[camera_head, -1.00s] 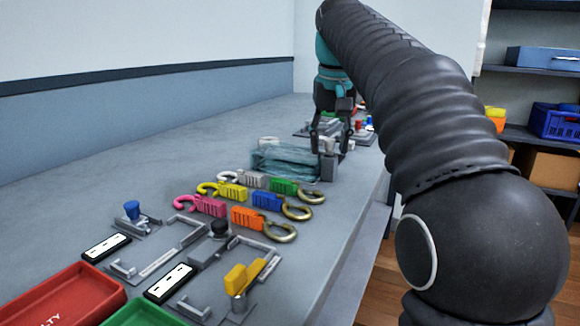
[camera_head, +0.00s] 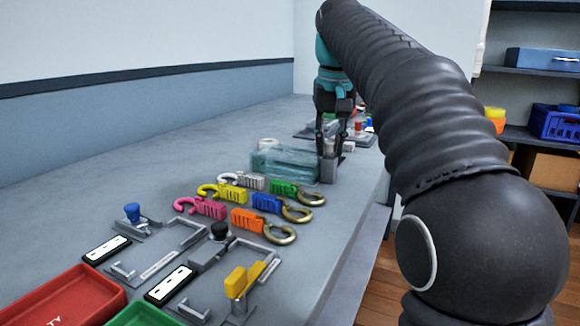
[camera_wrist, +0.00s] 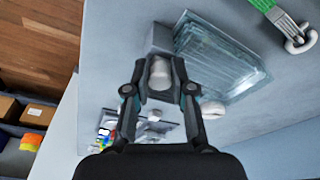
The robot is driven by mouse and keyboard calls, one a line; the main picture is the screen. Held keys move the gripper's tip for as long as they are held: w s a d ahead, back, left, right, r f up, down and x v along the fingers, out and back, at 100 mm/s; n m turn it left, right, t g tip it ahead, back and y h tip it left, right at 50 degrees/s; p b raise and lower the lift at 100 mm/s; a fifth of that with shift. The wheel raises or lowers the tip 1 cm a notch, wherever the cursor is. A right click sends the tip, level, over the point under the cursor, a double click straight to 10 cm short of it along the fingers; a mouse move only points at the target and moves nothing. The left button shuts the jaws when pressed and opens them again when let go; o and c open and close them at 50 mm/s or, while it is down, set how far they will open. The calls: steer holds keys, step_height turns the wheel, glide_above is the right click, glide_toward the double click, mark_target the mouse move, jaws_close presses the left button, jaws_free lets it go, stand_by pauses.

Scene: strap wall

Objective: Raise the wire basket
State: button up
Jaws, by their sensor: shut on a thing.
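A translucent teal, box-like thing with fine lines (camera_head: 285,162), which seems to be the wire basket, sits on the grey bench. It also shows in the wrist view (camera_wrist: 225,55). A grey block (camera_head: 328,172) stands at its right end. My gripper (camera_head: 332,140) is above this block, pointing down. In the wrist view my gripper (camera_wrist: 161,88) is shut on a pale, rounded knob-like piece (camera_wrist: 160,72) beside the basket. Whether this piece joins the block or the basket, I cannot tell.
Several coloured straps with hooks (camera_head: 250,200) lie in front of the basket. Metal fixtures with knobs (camera_head: 200,250) and a red tray (camera_head: 65,300) are nearer. A white roll (camera_head: 267,144) lies behind the basket. Shelves (camera_head: 530,100) stand at the right.

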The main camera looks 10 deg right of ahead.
steer(key=o, duration=0.6)
steer(key=shift+c, duration=0.2)
steer(key=shift+r, duration=0.1)
step_height(320, 180, up, 3)
steer(key=p, duration=0.3)
steer(key=shift+r, duration=1.45)
steer(key=shift+c, duration=0.2)
steer(key=shift+r, duration=0.1)
steer(key=c, duration=0.4)
steer(key=shift+w+r, duration=0.1)
steer(key=shift+r, duration=0.25)
steer(key=shift+c, duration=1)
steer(key=shift+r, duration=1.05)
